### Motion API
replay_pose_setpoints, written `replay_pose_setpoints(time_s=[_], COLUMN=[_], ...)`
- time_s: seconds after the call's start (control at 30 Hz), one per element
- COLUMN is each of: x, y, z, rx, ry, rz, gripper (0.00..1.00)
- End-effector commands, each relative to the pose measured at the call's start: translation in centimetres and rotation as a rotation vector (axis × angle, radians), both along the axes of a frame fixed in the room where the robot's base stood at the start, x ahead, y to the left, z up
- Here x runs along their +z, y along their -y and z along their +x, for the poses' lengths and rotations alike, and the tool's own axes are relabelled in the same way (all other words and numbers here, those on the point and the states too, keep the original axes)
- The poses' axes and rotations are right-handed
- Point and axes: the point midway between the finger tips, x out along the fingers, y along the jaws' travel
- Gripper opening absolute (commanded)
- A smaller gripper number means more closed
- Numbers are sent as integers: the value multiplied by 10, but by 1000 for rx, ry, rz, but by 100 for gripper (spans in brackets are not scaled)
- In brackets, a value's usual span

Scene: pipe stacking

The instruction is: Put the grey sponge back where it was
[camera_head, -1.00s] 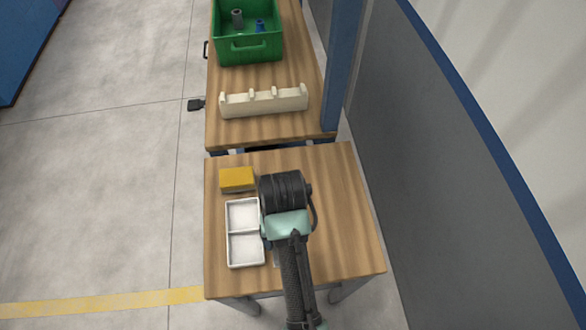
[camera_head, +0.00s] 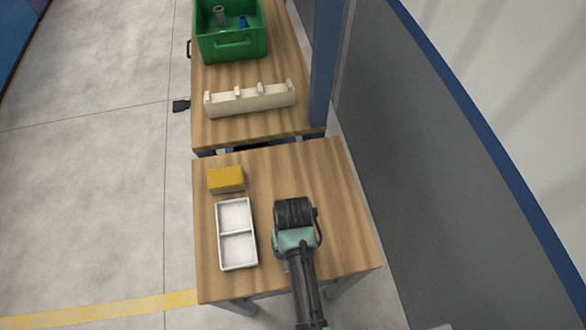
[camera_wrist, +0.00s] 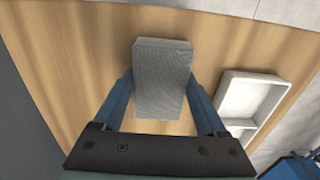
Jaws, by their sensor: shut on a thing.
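The grey sponge (camera_wrist: 162,80) shows in the wrist view between the two blue fingers of my gripper (camera_wrist: 160,92), which is shut on it. Wooden tabletop shows around it; I cannot tell whether the sponge touches the table. In the head view my gripper is hidden under my wrist, over the near table (camera_head: 345,225), right of the white two-compartment tray. The sponge is hidden there too.
The white tray (camera_head: 252,233) looks empty; it also shows in the wrist view (camera_wrist: 223,99). A yellow sponge (camera_head: 226,180) lies behind it. The far table holds a cream rack (camera_head: 250,101) and a green crate (camera_head: 233,47) with pipes. The near table's right side is clear.

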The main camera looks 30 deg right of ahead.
Motion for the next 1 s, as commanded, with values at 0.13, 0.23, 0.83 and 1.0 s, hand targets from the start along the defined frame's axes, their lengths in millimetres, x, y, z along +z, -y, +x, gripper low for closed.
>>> replay_pose_setpoints(time_s=[0.13, 0.23, 0.83, 1.0], x=[-2, -3, 27, 65], y=[0, 0, 0, 0], z=[0, 0, 1, 1], rx=[0, 0, 0, 0], ry=[0, 0, 5, 5], rz=[0, 0, -1, -1], gripper=[30, 80, 100, 100])
